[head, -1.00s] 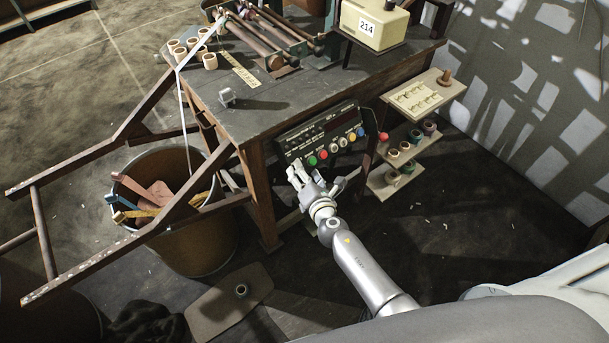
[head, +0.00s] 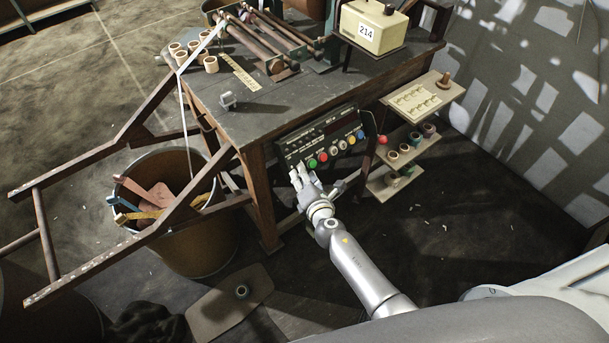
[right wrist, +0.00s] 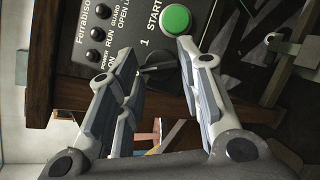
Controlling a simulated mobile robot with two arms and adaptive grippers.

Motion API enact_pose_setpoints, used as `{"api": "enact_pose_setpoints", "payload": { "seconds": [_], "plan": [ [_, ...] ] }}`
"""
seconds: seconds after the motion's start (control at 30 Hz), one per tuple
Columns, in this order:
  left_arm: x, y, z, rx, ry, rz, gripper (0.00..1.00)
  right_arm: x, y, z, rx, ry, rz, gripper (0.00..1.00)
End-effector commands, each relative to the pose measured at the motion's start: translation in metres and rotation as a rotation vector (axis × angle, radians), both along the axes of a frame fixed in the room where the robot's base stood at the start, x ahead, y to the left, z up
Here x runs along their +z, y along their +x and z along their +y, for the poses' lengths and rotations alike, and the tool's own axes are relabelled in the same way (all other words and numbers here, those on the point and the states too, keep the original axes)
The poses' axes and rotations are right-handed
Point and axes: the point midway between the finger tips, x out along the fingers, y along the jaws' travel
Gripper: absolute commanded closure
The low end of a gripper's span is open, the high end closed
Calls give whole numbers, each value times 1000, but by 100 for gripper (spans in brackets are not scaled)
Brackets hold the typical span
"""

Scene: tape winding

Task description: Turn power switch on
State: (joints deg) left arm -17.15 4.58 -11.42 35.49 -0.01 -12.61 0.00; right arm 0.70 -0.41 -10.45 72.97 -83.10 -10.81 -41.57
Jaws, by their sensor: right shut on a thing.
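The black power switch (right wrist: 159,63) is a rotary knob on the control panel. In the right wrist view it lies between the fingers of my right gripper (right wrist: 158,52), beside the mark "1" and under the green START button (right wrist: 175,18). My right gripper is shut on the switch; the fingers partly cover it. In the head view my right gripper (head: 303,174) is at the lower left corner of the control panel (head: 318,141), just left of the green button (head: 312,163), and hides the switch. My left gripper is in neither view.
The panel hangs on the front of a dark workbench (head: 285,112). Red, white, yellow and blue buttons line its lower edge. A small tiered shelf (head: 425,98) stands to the right, a bin (head: 190,237) and a wooden frame (head: 40,235) to the left. The floor right of my arm is mostly clear.

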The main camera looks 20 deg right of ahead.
Motion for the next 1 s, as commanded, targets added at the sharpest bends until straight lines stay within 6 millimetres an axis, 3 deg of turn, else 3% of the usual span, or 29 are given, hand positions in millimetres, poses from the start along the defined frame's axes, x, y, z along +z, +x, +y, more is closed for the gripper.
{"api": "enact_pose_setpoints", "payload": {
  "seconds": [1.0],
  "plan": [
    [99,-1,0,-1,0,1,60,12,4,3,-452,735,269,90]
  ]
}}
